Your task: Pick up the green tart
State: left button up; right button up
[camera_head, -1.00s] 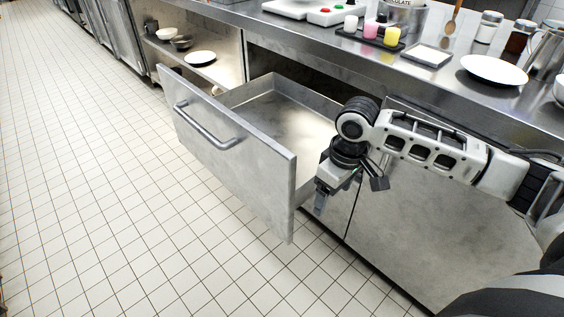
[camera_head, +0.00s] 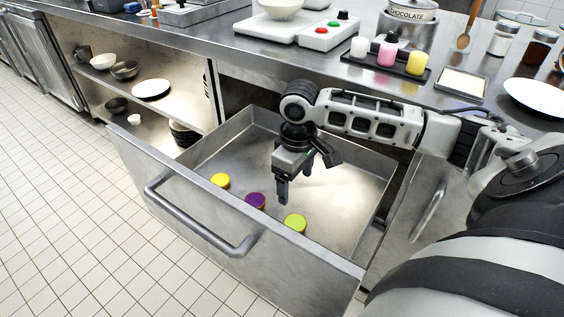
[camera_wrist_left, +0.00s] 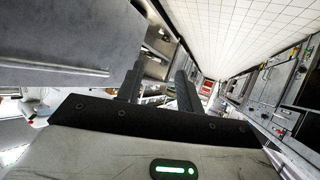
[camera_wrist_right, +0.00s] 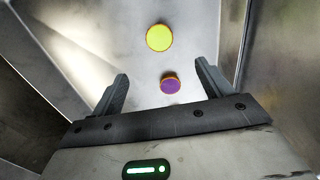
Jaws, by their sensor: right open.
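The green tart (camera_head: 295,222) lies on the drawer floor near its front panel, the rightmost of three tarts in the head view. A purple tart (camera_head: 255,201) and a yellow tart (camera_head: 220,181) lie in a row to its left. My right gripper (camera_head: 294,188) points down into the drawer, open and empty, above and behind the green tart. In the right wrist view a yellow-green tart, seemingly the green one (camera_wrist_right: 160,38), lies beyond the purple tart (camera_wrist_right: 170,83); both are beyond my right fingertips (camera_wrist_right: 163,85). My left gripper (camera_wrist_left: 160,88) has its fingers apart with nothing between them.
The tarts are in an open metal drawer (camera_head: 345,205) with raised walls and a front handle (camera_head: 200,232). The counter above holds a tray of coloured bottles (camera_head: 412,70), a scale and a white plate (camera_head: 538,97). Shelves with bowls stand left.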

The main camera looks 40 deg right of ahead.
jog(key=b, duration=0.2)
send_over(295, 222)
jog(key=f, duration=0.8)
jog(key=shift+s+a+f, duration=0.1)
jog(key=shift+s+f, duration=0.1)
jog(key=shift+f, duration=0.85)
notch_tip(295, 222, down, 5)
jog(key=shift+w+r+b, duration=0.1)
jog(key=shift+w+b, duration=0.05)
jog(key=shift+b, duration=0.95)
pick_arm(q)
notch_tip(295, 222, down, 6)
jog(key=d+g, duration=0.1)
jog(key=shift+s+d, duration=0.15)
jog(key=shift+s, duration=0.2)
pick_arm(e)
jog(key=c, duration=0.8)
pick_arm(q)
jog(key=shift+r, duration=0.15)
pick_arm(e)
jog(key=shift+o, duration=0.2)
